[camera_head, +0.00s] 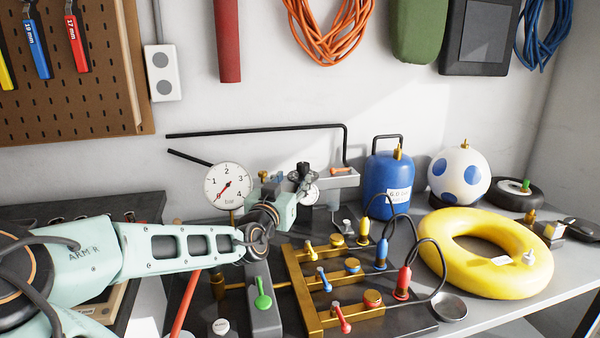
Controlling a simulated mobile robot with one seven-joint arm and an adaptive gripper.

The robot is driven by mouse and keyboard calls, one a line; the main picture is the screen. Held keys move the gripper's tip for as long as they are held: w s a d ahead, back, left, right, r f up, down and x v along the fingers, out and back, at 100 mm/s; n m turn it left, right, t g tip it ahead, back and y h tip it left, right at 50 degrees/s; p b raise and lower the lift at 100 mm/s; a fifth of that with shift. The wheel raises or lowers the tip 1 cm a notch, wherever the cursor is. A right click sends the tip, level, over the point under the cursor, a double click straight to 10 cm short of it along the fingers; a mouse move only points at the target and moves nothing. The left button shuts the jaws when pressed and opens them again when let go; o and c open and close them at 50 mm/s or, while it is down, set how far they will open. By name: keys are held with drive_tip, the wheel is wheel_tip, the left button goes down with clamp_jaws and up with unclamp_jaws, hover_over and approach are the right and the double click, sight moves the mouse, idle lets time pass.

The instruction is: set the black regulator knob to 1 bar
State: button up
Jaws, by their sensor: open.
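The round white pressure gauge (228,186) is marked 0 to 4 bar, and its red needle points to the lower left, near 0. A small black knob (303,168), seemingly the regulator knob, shows behind the end of my arm. My gripper (299,184) is small and dark in this view, at the end of my pale teal wrist. It is open, close to the knob; I cannot tell whether the fingers are around it or touch it. My wrist and gripper hide part of the regulator.
A brass manifold (318,318) with coloured levers and hoses stands in front. A grey block with an orange lever (341,171), a blue tank (388,186) and a yellow ring (452,270) stand to the right.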

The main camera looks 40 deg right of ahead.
sight(302, 168)
drive_tip(key=b+x, duration=0.1)
drive_tip(key=x, duration=0.9)
drive_tip(key=shift+w+d+r, duration=0.1)
drive_tip(key=shift+w+d, duration=0.1)
drive_tip(key=shift+d, duration=0.15)
drive_tip(key=c, duration=1.2)
